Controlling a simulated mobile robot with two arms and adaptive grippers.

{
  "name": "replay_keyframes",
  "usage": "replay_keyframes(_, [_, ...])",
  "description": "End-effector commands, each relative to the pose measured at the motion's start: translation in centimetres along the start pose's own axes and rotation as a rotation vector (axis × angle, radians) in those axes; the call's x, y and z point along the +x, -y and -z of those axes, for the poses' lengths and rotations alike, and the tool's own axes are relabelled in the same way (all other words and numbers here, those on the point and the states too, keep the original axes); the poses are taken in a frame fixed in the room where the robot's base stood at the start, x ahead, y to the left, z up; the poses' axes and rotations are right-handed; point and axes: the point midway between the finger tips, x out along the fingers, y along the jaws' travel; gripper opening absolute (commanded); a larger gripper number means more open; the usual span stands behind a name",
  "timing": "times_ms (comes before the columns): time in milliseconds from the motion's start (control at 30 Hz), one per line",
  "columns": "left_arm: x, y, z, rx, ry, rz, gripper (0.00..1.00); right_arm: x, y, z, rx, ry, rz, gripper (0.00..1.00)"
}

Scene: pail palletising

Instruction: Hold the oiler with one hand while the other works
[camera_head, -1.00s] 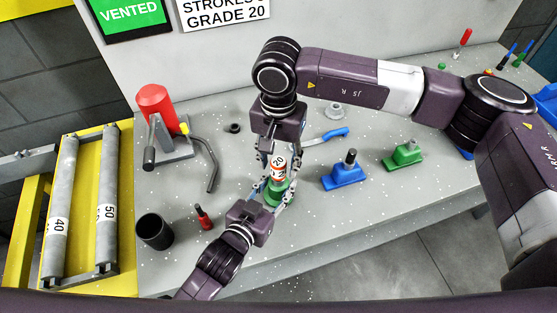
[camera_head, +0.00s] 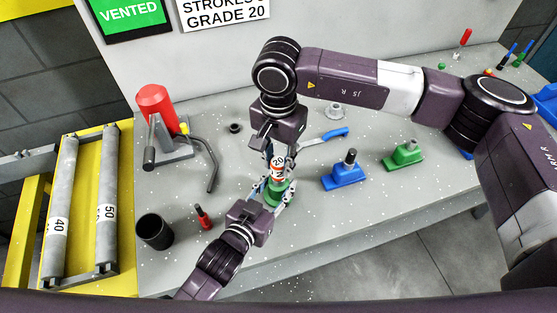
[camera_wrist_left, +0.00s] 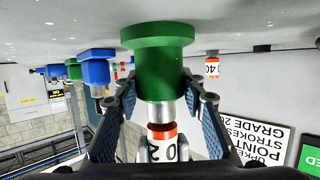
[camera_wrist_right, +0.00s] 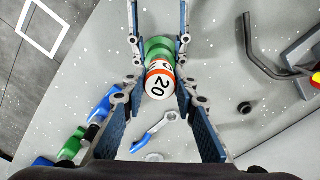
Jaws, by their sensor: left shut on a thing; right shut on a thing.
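The oiler (camera_head: 270,196) stands upright on the grey table, with a green body and a white and red upper part (camera_head: 277,170) marked 20. My left gripper (camera_head: 273,195) is shut on the green body from the front; its fingers flank the body (camera_wrist_left: 160,75) in the left wrist view. My right gripper (camera_head: 279,160) reaches down from above and is shut on the marked upper part. In the right wrist view, that part (camera_wrist_right: 160,82) sits between the blue-padded fingers, with the green body (camera_wrist_right: 157,47) behind it. The exact finger contact is partly hidden.
A red-topped stand (camera_head: 155,98), a bent lever (camera_head: 213,172), a black cup (camera_head: 154,231) and a red-handled tool (camera_head: 203,216) lie left. A blue-handled tool (camera_head: 336,134), a blue block (camera_head: 343,177) and a green block (camera_head: 404,157) are right. The front right table is clear.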

Motion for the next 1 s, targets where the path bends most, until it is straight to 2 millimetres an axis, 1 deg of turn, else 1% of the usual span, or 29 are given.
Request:
replay_keyframes(200, [0.0, 0.0, 0.0, 0.000, -0.001, 0.000, 0.01, 0.1, 0.0, 0.0, 0.287, 0.000, 0.000, 0.00])
replay_keyframes(333, [0.0, 0.0, 0.0, 0.000, -0.001, -0.001, 0.01, 0.1, 0.0, 0.0, 0.436, 0.000, -0.001, 0.00])
replay_keyframes(367, [0.0, 0.0, 0.0, 0.000, -0.001, -0.001, 0.01, 0.1, 0.0, 0.0, 0.428, 0.000, -0.001, 0.30])
replay_keyframes(500, [0.0, 0.0, 0.0, 0.000, -0.001, -0.001, 0.01, 0.1, 0.0, 0.0, 0.424, 0.000, -0.001, 0.45])
replay_keyframes(533, [0.0, 0.0, 0.0, 0.000, -0.001, -0.001, 0.01, 0.1, 0.0, 0.0, 0.424, 0.000, -0.001, 0.47])
replay_keyframes(833, [0.0, 0.0, 0.0, 0.000, -0.001, -0.001, 0.01, -0.1, 0.0, 0.0, 0.422, 0.000, 0.000, 0.47])
replay_keyframes(933, [0.0, 0.0, 0.1, 0.000, -0.001, -0.001, 0.01, -1.0, 0.1, 0.0, 0.422, -0.001, 0.002, 0.47])
replay_keyframes(1000, [0.0, 0.0, 0.1, 0.000, -0.001, 0.000, 0.01, -2.1, 0.1, 0.1, 0.421, -0.001, 0.003, 0.47])
